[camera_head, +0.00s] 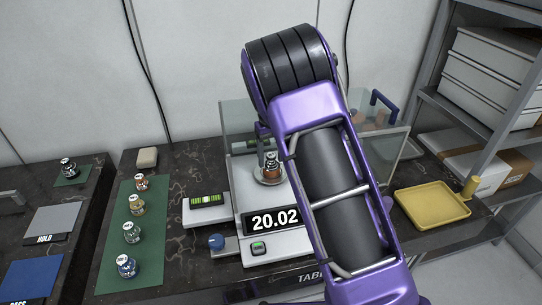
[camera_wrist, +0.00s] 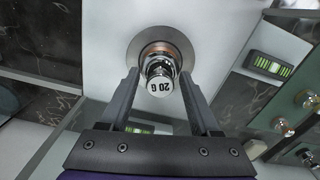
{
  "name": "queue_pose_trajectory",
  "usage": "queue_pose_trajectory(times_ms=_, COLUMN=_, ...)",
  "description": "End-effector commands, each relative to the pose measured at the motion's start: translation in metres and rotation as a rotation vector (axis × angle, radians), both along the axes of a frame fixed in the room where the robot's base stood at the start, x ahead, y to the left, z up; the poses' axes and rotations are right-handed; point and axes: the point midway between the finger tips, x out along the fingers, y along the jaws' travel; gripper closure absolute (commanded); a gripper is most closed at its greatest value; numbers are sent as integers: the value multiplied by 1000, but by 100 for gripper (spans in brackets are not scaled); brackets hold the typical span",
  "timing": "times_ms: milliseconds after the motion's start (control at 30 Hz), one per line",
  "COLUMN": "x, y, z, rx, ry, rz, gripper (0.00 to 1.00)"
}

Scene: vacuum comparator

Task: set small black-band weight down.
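A small metal weight (camera_head: 271,164) stands upright on the round pan (camera_head: 263,181) of the balance, whose display (camera_head: 275,219) reads 20.02. In the wrist view the weight's top (camera_wrist: 160,85) is marked 20 G. It shows a dark part and a copper-brown part near its base; I cannot tell clearly which is its band. My gripper (camera_wrist: 158,78) is open around the weight's top, with a visible gap on each side. In the head view my arm hides most of the gripper. Another weight with a dark band (camera_head: 68,167) stands on a small green mat at the far left.
Several banded weights stand in a row on a green mat (camera_head: 150,225) left of the balance. A spirit level (camera_head: 210,200) and a blue knob (camera_head: 216,241) sit beside it. Glass panels (camera_head: 236,118) stand close around the pan. A yellow tray (camera_head: 432,203) lies at right.

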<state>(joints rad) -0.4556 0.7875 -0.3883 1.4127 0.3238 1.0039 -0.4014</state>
Motion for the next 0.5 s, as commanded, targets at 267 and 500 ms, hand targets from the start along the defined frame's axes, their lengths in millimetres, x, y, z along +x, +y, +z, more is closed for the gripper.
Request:
queue_pose_trajectory(times_ms=267, x=0, y=0, z=0, rx=0, ry=0, rz=0, gripper=25)
queue_pose_trajectory(times_ms=500, x=1, y=0, z=18, rx=1, ry=-3, rz=0, gripper=25)
